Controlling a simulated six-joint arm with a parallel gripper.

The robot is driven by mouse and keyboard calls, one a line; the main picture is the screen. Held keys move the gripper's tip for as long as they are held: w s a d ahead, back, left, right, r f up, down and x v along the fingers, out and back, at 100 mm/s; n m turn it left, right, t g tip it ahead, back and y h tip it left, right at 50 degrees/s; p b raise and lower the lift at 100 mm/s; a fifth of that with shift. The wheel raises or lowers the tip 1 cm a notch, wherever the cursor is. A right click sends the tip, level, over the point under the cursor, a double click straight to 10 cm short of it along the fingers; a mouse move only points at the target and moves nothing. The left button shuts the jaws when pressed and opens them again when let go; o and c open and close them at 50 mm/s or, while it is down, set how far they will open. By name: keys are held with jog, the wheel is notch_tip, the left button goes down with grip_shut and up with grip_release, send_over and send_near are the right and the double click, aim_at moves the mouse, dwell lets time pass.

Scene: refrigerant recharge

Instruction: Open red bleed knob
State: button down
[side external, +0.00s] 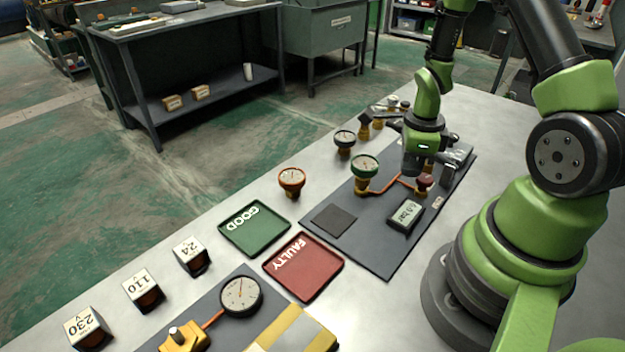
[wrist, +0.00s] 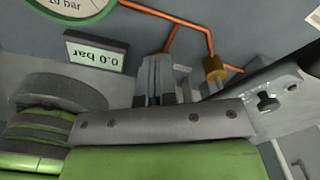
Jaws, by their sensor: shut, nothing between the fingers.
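The red bleed knob (side external: 424,180) sits on a brass fitting on the dark mat, at the end of an orange pipe, in the side view. I cannot make out the knob in the wrist view. My gripper (side external: 409,172) is above the mat, just left of and behind the knob in the side view. Its fingers (wrist: 157,85) point toward the piping in the wrist view. They are shut and empty. I cannot tell whether they touch anything.
A green-rimmed gauge (side external: 365,166) and a digital pressure display (side external: 406,214) stand close by on the mat. A brass fitting (wrist: 215,69) shows beside my fingers. Green (side external: 255,228) and red (side external: 303,266) trays lie left of the mat.

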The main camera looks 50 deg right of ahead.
jog(key=shift+s+a+f, duration=0.35)
jog(key=shift+a+f, duration=0.15)
jog(key=shift+a, duration=0.05)
dwell(0.5)
jog(key=shift+w+a, duration=0.15)
jog(key=shift+w, duration=0.25)
notch_tip(320, 180, up, 6)
dwell(0.4)
